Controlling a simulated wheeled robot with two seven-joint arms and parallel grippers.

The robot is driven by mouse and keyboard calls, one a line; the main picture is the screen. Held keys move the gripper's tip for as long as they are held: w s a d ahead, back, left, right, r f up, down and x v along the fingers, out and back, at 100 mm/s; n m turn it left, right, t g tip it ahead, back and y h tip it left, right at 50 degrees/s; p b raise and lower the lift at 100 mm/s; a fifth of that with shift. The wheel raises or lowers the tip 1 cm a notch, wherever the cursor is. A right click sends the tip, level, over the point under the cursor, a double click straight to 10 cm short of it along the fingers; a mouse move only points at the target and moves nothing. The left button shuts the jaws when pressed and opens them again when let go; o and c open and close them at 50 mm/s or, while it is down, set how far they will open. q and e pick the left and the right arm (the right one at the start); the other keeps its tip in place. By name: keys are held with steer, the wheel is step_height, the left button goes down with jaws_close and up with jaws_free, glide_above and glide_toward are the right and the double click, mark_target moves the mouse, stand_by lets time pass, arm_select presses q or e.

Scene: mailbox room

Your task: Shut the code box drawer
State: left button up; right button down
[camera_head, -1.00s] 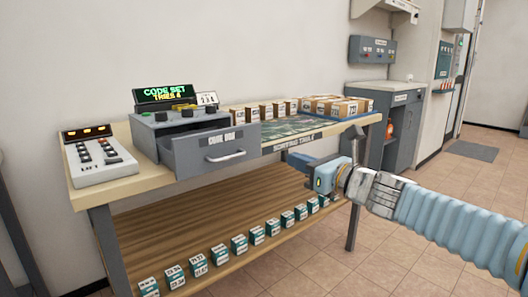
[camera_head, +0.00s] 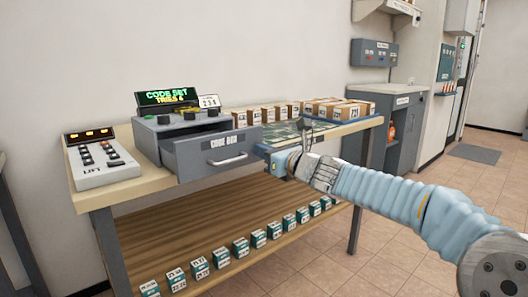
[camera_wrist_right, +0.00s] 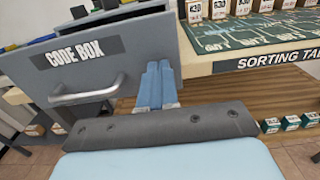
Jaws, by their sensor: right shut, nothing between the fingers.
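The grey code box (camera_head: 150,145) stands on the sorting table, with its drawer (camera_head: 200,158) pulled out toward the front. The drawer's front plate has a CODE BOX label and a metal bar handle (camera_head: 229,159). My right gripper (camera_head: 270,158) is shut and empty, just right of the drawer front in the head view. In the right wrist view the shut blue fingers (camera_wrist_right: 157,84) appear at the right edge of the drawer front (camera_wrist_right: 115,62), right of the handle (camera_wrist_right: 88,90). I cannot tell whether they touch it. My left gripper is not in view.
A LIFT panel (camera_head: 98,158) stands left of the code box. A lit display (camera_head: 167,97) sits above the box. Parcels (camera_head: 345,110) line the back of the sorting table (camera_head: 125,190). Small labelled boxes (camera_head: 241,246) stand on the lower shelf. The floor at right is clear.

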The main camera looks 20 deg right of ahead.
steer(key=p+x, duration=0.2)
steer(key=x, duration=1)
steer(key=shift+w+p, duration=0.2)
steer(key=shift+p, duration=0.15)
steer(key=shift+r, duration=0.25)
steer(key=shift+s, duration=0.1)
